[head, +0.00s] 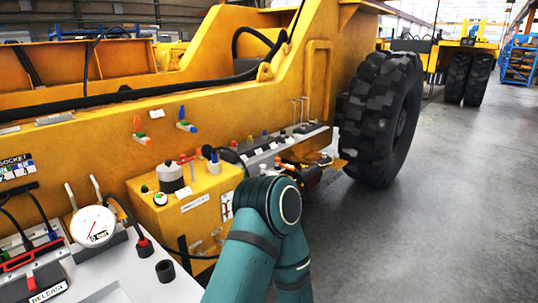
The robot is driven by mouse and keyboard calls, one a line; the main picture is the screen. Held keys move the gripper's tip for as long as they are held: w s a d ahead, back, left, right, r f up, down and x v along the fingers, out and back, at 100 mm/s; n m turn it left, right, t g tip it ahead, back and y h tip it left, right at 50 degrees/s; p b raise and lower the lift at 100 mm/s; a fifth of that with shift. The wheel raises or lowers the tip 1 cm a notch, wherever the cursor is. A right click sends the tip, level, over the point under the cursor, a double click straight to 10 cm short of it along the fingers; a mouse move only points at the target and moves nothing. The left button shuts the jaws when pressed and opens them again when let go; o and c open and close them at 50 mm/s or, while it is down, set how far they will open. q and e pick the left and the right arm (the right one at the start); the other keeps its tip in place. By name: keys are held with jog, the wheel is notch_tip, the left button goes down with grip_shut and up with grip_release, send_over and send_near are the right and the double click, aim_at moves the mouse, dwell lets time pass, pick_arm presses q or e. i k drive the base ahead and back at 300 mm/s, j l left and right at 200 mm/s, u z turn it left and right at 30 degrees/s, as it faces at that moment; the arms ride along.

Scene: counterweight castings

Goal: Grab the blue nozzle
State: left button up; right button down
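A small blue nozzle-like piece (186,126) sits on the side of the yellow machine, with a white tag beside it. A similar orange piece (139,137) is to its left. A second blue-topped piece (214,160) stands on the yellow control box, so I cannot be sure which one is the blue nozzle. A teal arm of mine rises from the bottom middle, its rounded joint in front of the box's right end. Neither gripper can be made out; the far end of this arm is hidden behind its joint.
The yellow control box (183,213) carries several knobs and fittings. A round gauge (93,226) and a black cup (165,270) stand on a pale bench at lower left. A large black tyre (383,118) stands right of the box. The grey floor (440,220) at right is clear.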

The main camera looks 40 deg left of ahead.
aim_at(214, 160)
jog(key=i+u, duration=0.3)
jog(key=i, duration=0.4)
jog(key=i+l+u, duration=0.3)
jog(key=i, duration=0.4)
jog(key=j, duration=0.1)
